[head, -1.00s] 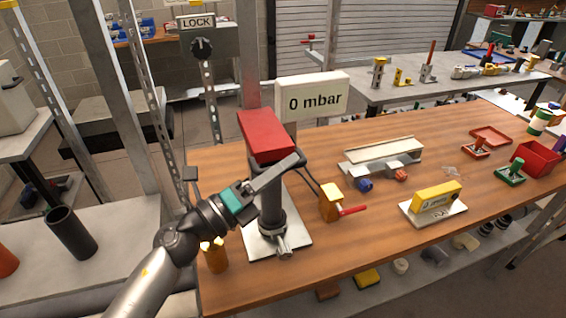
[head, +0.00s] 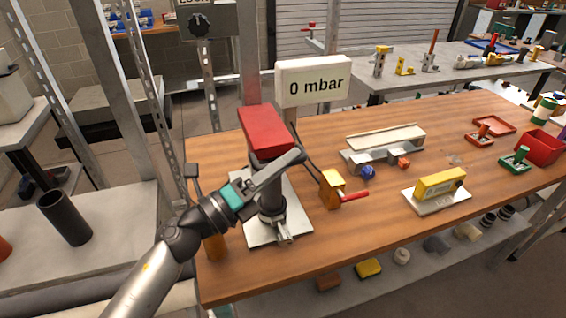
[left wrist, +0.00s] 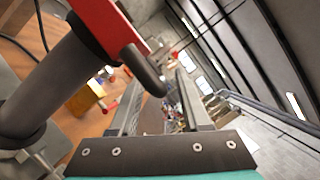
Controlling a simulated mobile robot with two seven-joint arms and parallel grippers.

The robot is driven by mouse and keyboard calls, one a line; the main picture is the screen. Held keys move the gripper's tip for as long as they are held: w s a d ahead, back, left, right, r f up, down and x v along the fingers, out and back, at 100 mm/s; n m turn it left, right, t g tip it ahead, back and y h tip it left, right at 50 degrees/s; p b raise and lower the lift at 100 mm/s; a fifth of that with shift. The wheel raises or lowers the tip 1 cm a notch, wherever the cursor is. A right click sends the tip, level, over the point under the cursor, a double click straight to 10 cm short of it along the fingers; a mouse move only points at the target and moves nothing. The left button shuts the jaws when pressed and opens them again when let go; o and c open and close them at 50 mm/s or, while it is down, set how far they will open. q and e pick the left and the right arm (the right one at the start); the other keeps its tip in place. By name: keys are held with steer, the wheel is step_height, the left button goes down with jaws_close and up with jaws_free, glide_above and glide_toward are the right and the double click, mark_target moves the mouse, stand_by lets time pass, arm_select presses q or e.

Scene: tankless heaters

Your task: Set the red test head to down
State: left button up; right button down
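The red test head (head: 266,130) is a red block on top of a dark upright column (head: 270,190) standing on a pale base plate (head: 300,215). My left gripper (head: 290,163) is at the head's lower front side, its fingers reaching right across the column. In the left wrist view its fingers (left wrist: 160,95) are apart with a gap between them. There the red head (left wrist: 105,25) and its dark handle (left wrist: 143,70) are close at upper left, overlapping the left finger. I cannot tell whether they touch. My right gripper is not in view.
A white "0 mbar" sign (head: 313,82) stands behind the head. A yellow valve with a red lever (head: 333,188) is just right of the base plate. A grey-white fixture (head: 385,148) and a yellow gauge block (head: 440,184) lie farther right. An orange cylinder (head: 215,246) stands at front left.

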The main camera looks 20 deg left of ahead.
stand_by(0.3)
arm_select(q)
steer(key=b+v, duration=0.3)
steer(key=v, duration=1.2)
steer(key=shift+s, duration=0.15)
